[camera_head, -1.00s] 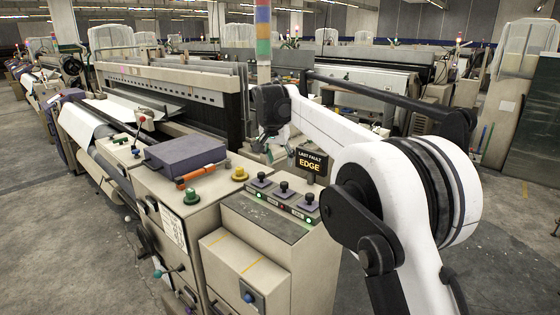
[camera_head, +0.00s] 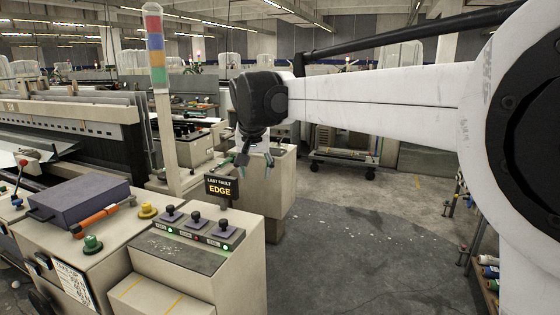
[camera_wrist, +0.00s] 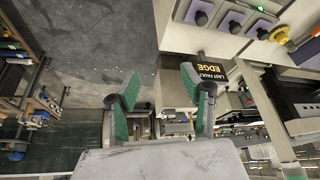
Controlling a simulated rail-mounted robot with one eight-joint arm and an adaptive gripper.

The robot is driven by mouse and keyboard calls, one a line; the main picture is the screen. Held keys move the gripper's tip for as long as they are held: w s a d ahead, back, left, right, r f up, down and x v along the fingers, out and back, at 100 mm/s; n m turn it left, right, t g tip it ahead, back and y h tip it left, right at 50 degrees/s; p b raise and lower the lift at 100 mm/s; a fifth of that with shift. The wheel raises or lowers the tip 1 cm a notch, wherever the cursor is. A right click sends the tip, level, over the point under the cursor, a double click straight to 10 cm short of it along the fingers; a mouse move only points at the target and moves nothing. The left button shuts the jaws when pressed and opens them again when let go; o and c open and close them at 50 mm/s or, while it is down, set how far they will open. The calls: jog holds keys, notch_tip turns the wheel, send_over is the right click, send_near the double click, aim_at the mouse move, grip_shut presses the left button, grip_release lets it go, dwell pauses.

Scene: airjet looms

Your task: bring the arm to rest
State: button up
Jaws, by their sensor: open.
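My gripper (camera_head: 256,158) hangs at the end of my white arm in the head view, beside the black "LAST FAULT EDGE" sign (camera_head: 221,187) and above the machine's end cabinet. In the wrist view my gripper (camera_wrist: 160,100) shows two green-padded fingers spread apart, with nothing between them. The sign (camera_wrist: 211,74) shows there just beyond the right finger. From these views I cannot tell the exact gap between gripper and sign.
The loom's control panel (camera_head: 186,232) has several black knobs and lit lamps. A purple case (camera_head: 85,197), an orange-handled tool (camera_head: 101,217) and a yellow button (camera_head: 148,210) sit left of it. A striped signal pole (camera_head: 157,55) stands behind. Open grey floor (camera_head: 350,250) lies to the right.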

jog(key=s+d+f, duration=0.2)
jog(key=s+d, duration=1.6)
jog(key=s+d+f+t, duration=0.1)
jog(key=s+d+f, duration=0.3)
jog(key=s, duration=0.5)
jog(key=s+d+f+t, duration=0.1)
jog(key=s+d+f, duration=0.3)
jog(key=s+f, duration=0.3)
jog(key=shift+s+d+f, duration=0.4)
jog(key=shift+s, duration=0.5)
